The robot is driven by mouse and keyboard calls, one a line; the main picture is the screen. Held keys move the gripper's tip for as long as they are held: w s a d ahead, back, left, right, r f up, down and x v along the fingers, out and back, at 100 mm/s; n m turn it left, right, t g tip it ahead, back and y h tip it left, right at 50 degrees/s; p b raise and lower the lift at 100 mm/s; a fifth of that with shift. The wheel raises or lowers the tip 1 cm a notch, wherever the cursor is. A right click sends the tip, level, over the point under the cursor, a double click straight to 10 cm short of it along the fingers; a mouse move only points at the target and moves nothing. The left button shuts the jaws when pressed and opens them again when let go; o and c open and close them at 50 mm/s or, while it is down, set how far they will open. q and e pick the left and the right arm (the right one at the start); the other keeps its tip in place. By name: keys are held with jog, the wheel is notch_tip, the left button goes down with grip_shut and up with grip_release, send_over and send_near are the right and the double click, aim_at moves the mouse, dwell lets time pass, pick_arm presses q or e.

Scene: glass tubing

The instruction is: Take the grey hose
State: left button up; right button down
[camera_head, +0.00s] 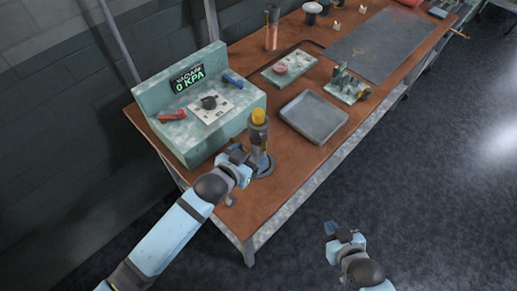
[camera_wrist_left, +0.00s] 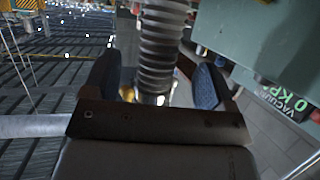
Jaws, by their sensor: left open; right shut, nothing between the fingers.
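The grey hose (camera_wrist_left: 161,42) is a ribbed tube in the left wrist view, running down between the two dark blue fingers of my open left gripper (camera_wrist_left: 155,80). Gaps show on both sides of it. In the head view the hose (camera_head: 257,133) stands upright at the table's near end, with a yellow top and a dark round base. My left gripper (camera_head: 246,158) is at its lower part there and partly hides it. My right gripper (camera_head: 338,235) is shut and empty, away from the table over the floor.
A green vacuum console (camera_head: 180,140) reading 0 KPA stands just left of the hose on the brown table (camera_head: 290,165). A grey tray (camera_head: 314,117) lies to the right. Small fixtures and a dark mat (camera_head: 375,45) are farther back. The table's front edge is close.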

aim_at(254, 153)
pick_arm(q)
jog(key=x, duration=0.3)
jog(key=p+x, duration=0.1)
jog(key=x, duration=0.1)
jog(key=shift+d+f, duration=0.1)
jog(key=shift+f, duration=0.25)
jog(key=c, duration=1)
jog(key=shift+c, duration=1.2)
jog(key=shift+r, duration=0.15)
